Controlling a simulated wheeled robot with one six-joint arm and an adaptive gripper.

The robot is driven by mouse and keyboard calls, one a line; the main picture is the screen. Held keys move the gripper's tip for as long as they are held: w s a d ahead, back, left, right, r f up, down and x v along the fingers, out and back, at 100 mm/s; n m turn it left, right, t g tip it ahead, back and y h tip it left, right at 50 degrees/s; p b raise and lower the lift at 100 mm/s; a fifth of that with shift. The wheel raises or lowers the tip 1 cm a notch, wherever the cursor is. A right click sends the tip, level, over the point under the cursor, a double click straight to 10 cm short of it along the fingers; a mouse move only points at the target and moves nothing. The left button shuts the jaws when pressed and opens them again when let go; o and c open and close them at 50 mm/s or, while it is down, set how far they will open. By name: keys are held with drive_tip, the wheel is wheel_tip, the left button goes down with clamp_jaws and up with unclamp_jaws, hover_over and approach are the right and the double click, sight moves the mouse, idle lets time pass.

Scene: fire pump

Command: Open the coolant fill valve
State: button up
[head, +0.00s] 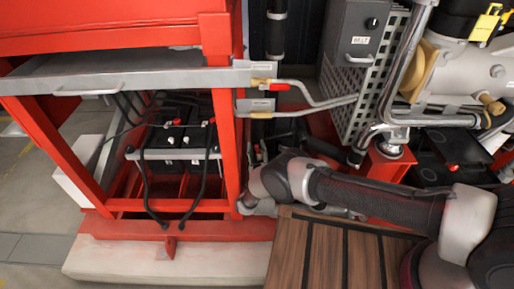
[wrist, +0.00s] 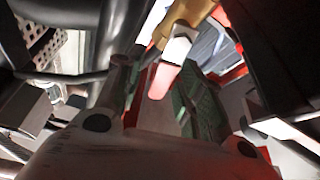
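In the wrist view, a brass valve body (wrist: 187,14) sits at the top, with a short handle (wrist: 166,75) that looks white above and red below. My gripper (wrist: 158,72) is open, one finger on each side of this handle in the picture; contact cannot be told. In the head view, a brass valve with a red handle (head: 278,87) sits on the upper pipe beside the red post, and another brass fitting (head: 262,114) is on the pipe below. No label confirms which is the coolant fill valve. My wrist is low beside the post; my fingertips are not clear there.
A red frame post (head: 222,130) stands close beside my wrist. Black batteries (head: 175,138) with cables sit inside the frame. A grey box (head: 357,40) and perforated panel (head: 350,100) stand behind. A slatted wooden deck (head: 335,255) lies below my arm.

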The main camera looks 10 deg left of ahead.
wheel_tip(320, 180, up, 10)
drive_tip(key=shift+f, duration=0.1)
idle(0.4)
drive_tip(key=shift+s+f+n, duration=0.15)
drive_tip(key=shift+n, duration=0.15)
drive_tip(key=c, duration=0.6)
drive_tip(key=s+f+n+g, duration=0.1)
drive_tip(key=s+f+n, duration=0.1)
drive_tip(key=n, duration=0.1)
drive_tip(key=s+f+n+g+y, duration=0.1)
drive_tip(key=s+n, duration=0.1)
drive_tip(key=n, duration=0.2)
drive_tip(key=s+d+f+n+g, duration=0.1)
drive_tip(key=s+f+n+g, duration=0.1)
drive_tip(key=n, duration=0.2)
drive_tip(key=shift+s+f+y, duration=0.25)
drive_tip(key=shift+f+y, duration=0.1)
drive_tip(key=shift+y, duration=0.05)
clamp_jaws()
drive_tip(key=s+d+f+n+g, duration=0.25)
drive_tip(key=s+f+n, duration=0.2)
drive_tip(key=n, duration=0.35)
drive_tip(key=x, duration=0.9)
drive_tip(key=shift+w+a+r, duration=0.25)
drive_tip(key=shift+a+r, duration=0.15)
